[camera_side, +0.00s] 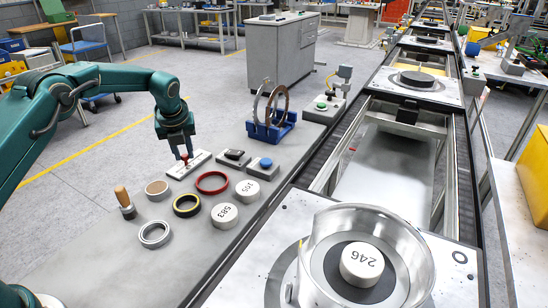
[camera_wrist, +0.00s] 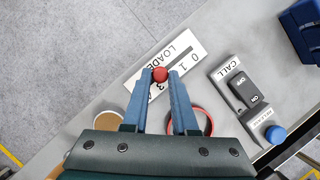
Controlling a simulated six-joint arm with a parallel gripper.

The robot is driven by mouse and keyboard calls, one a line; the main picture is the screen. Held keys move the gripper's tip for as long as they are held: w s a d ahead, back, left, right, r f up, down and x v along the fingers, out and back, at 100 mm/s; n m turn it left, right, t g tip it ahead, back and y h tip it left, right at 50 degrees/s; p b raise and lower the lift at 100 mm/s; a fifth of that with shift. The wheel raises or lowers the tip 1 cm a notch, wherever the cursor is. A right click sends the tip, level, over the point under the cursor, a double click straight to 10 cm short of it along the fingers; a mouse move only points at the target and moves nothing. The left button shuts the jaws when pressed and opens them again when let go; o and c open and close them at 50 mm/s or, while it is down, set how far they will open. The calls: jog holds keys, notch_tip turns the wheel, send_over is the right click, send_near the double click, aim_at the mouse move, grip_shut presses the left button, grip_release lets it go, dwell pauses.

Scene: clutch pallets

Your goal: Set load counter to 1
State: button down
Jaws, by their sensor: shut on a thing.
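The load counter is a white plate (camera_side: 201,159) on the grey bench, marked LOADED with a row of digits and a dark slot; it also shows in the wrist view (camera_wrist: 187,42). Its red knob (camera_wrist: 160,73) stands in the slot. My gripper (camera_side: 184,153) points down over the plate, shut on the red knob, with a blue finger on each side of it in the wrist view (camera_wrist: 161,75). The digits 0 and 1 lie up and right of the knob, 3 and 4 below it. The fingers partly cover the scale, so the exact setting is unclear.
Right of the plate are a CALL switch box (camera_side: 235,157) and a blue-button RELEASE box (camera_side: 263,166). A red ring (camera_side: 212,191), a black-yellow ring (camera_side: 175,211), a grey ring (camera_side: 143,238) and a white disc (camera_side: 224,216) lie nearer. A blue rack (camera_side: 271,132) stands behind.

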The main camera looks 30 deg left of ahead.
aim_at(187, 171)
jog(key=c, duration=0.7)
grip_release()
jog(key=shift+r, duration=0.1)
jog(key=shift+v, duration=2.45)
